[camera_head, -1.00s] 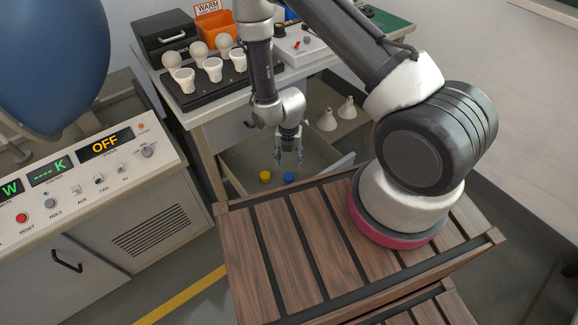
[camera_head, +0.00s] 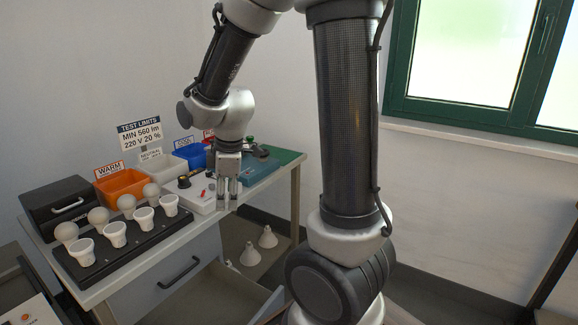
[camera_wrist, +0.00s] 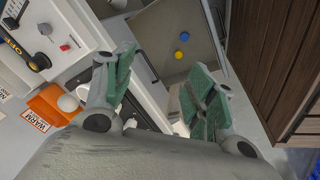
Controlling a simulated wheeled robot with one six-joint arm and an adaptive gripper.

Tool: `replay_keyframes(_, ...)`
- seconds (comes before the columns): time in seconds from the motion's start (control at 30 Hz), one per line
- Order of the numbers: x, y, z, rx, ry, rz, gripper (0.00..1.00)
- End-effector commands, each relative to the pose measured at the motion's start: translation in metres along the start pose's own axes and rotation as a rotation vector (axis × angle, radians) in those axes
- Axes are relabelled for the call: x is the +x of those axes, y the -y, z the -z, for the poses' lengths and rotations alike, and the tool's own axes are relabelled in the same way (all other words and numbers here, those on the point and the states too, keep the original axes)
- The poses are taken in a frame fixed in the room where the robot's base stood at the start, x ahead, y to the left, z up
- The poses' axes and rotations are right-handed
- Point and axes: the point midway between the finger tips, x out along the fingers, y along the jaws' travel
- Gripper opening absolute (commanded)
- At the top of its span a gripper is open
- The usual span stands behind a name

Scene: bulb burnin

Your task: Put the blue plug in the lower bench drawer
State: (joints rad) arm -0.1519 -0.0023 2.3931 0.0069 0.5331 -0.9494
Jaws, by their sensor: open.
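The blue plug (camera_wrist: 185,36) lies inside the open lower bench drawer (camera_wrist: 155,28) in the wrist view, beside a yellow plug (camera_wrist: 179,54). In the head view I see part of the open drawer (camera_head: 222,300) below the closed upper drawer (camera_head: 182,274), but neither plug shows there. My gripper (camera_head: 229,203) points down at the bench's front edge, beside the white control box. In the wrist view its green-padded fingers (camera_wrist: 164,62) are spread apart with nothing between them. The blue plug is beyond the fingertips, not touching them.
A black lamp rack (camera_head: 130,240) with white bulbs and sockets stands on the bench.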

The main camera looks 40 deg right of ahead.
Motion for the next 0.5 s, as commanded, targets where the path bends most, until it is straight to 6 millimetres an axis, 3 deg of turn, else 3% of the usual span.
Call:
replay_keyframes(0.03,-0.03,0.005,-0.013,0.118,-0.016,-0.028,0.56)
replay_keyframes(0.2,-0.105,0.042,-0.059,0.544,-0.055,-0.076,0.56)
replay_keyframes(0.33,-0.14,0.074,-0.089,0.817,-0.089,-0.102,0.56)
replay_keyframes(0.5,-0.16,0.103,-0.111,1.033,-0.118,-0.116,0.56)
